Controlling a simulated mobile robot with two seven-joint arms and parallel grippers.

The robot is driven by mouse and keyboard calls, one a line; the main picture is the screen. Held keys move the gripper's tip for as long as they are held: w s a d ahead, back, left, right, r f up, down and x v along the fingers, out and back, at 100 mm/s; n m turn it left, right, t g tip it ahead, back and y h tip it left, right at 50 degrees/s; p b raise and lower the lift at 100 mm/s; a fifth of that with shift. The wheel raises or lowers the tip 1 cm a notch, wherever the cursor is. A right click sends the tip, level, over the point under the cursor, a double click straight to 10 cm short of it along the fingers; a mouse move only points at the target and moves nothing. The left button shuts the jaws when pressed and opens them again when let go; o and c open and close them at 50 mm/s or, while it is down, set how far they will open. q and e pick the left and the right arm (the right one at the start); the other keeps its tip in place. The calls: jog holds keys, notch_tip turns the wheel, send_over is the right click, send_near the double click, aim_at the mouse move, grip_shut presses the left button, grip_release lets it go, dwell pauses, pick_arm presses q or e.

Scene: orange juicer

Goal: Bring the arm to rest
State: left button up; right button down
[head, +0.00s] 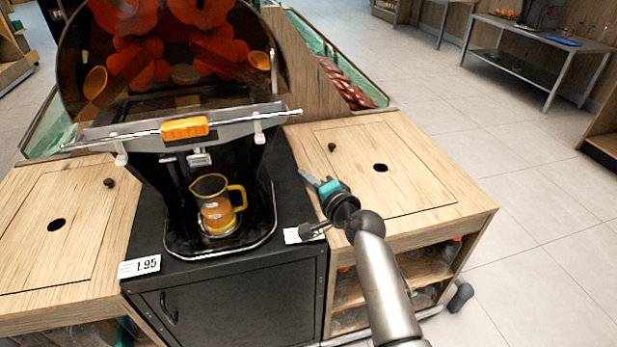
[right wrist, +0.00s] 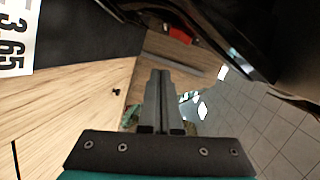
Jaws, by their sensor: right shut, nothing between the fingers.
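My right gripper (head: 312,183) reaches in from the lower right in the head view and hovers over the black stand's right edge, beside the wooden counter. Its fingers also show in the right wrist view (right wrist: 160,85), pressed together with nothing between them. The orange juicer (head: 180,70) stands left of it, with a yellow tap bar (head: 184,128) across its front. A jug with a yellow rim and handle (head: 215,203) stands upright in the juicer's bay and holds some orange juice. The gripper is apart from the jug. My left gripper does not show.
The black stand (head: 230,300) carries price tags, one reading 1.95 (head: 139,266). Wooden counters stand on the left (head: 30,190) and right (head: 430,185), each with a hole and a knob. Bottles sit on shelves under the right counter. Open tiled floor (head: 540,220) lies to the right.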

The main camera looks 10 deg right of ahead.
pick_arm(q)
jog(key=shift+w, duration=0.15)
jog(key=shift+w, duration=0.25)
